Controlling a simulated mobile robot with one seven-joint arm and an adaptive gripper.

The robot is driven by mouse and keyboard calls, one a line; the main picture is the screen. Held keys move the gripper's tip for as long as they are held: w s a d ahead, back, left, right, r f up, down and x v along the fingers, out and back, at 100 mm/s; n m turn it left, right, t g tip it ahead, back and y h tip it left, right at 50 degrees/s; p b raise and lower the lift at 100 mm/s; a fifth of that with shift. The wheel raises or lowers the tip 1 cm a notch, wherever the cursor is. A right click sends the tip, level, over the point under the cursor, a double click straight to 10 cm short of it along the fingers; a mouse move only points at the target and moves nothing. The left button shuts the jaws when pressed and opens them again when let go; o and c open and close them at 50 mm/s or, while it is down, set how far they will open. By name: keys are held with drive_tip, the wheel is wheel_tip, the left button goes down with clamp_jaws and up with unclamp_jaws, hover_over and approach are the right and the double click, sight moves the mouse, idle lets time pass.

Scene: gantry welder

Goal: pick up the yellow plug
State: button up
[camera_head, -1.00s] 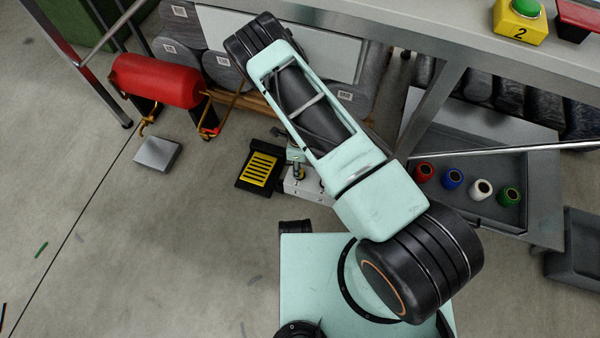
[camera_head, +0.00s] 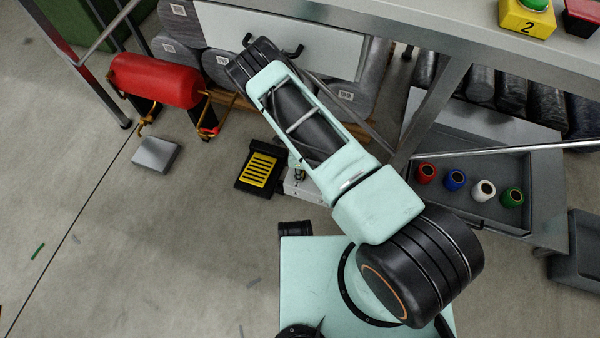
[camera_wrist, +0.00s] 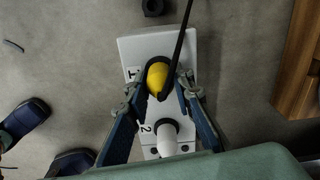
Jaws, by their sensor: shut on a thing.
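The yellow plug (camera_wrist: 157,80) sits at the position marked 1 of a white socket block (camera_wrist: 130,50) in the wrist view. A black cable runs from the plug toward the top. My gripper (camera_wrist: 165,82) is shut on the yellow plug, one blue-grey finger on each side. The plug appears to be at its socket; whether it is clear of it I cannot tell. A white plug (camera_wrist: 167,140) stands at position 2, between the finger bases. In the head view the block (camera_head: 300,186) shows partly on the floor; my arm hides the yellow plug and gripper there.
A black and yellow pedal (camera_head: 259,168) lies left of the block. A red cylinder (camera_head: 157,80) and a grey box (camera_head: 156,154) are farther left. A grey tray (camera_head: 470,205) with coloured spools stands right. A wooden piece (camera_wrist: 300,65) lies right in the wrist view.

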clamp_jaws()
